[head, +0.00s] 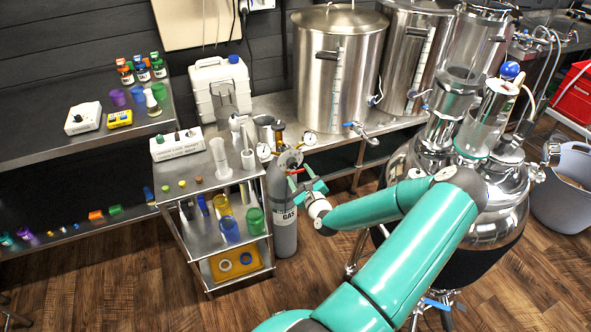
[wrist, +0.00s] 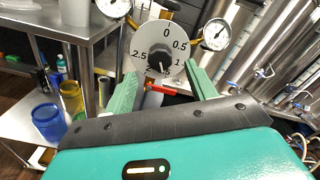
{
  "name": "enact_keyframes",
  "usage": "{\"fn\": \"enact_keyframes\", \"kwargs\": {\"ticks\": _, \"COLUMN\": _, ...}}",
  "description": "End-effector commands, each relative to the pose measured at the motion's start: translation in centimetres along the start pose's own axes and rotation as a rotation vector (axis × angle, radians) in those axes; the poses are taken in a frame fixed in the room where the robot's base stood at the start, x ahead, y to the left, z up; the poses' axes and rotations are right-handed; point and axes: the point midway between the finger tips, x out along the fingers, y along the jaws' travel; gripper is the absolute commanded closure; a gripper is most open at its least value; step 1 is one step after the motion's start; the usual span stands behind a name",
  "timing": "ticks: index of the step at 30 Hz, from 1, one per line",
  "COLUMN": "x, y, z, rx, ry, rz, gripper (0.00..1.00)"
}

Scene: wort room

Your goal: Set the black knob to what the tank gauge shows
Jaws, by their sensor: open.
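The black knob (wrist: 160,61) sits at the middle of a pale round dial marked 0, 0.5, 1 and on to 2.5. A light mark on the knob seems to point downward, toward the partly covered lower numbers. One gauge (wrist: 216,34) is right of the dial; another gauge (wrist: 113,6) is at its upper left, cut by the frame edge. I cannot tell which is the tank gauge, and their readings are too small. My gripper (wrist: 160,74) is open, its teal fingers below and either side of the knob; it also shows in the head view (head: 308,187) beside the regulator.
The grey gas cylinder (head: 285,218) stands on the floor under the regulator. A steel cart (head: 200,180) with cups and vessels is close on its left. Large steel kettles (head: 335,70) stand behind on a bench. A red piece (wrist: 160,88) lies just below the dial.

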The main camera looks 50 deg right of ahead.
Motion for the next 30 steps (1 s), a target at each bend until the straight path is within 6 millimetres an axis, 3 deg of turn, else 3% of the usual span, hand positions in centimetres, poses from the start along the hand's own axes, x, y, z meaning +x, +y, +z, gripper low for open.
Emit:
{"fn": "enact_keyframes", "kwargs": {"ticks": 6, "x": -5.0, "y": -0.1, "z": -0.1, "rx": 0.0, "ry": 0.003, "rz": 0.0, "gripper": 0.44}}
{"fn": "enact_keyframes", "kwargs": {"ticks": 12, "x": -8.0, "y": 0.0, "z": 0.0, "rx": 0.0, "ry": 0.002, "rz": 0.0, "gripper": 0.44}}
{"fn": "enact_keyframes", "kwargs": {"ticks": 30, "x": -8.8, "y": 0.0, "z": 0.0, "rx": 0.0, "ry": 0.0, "rz": 0.0, "gripper": 0.44}}
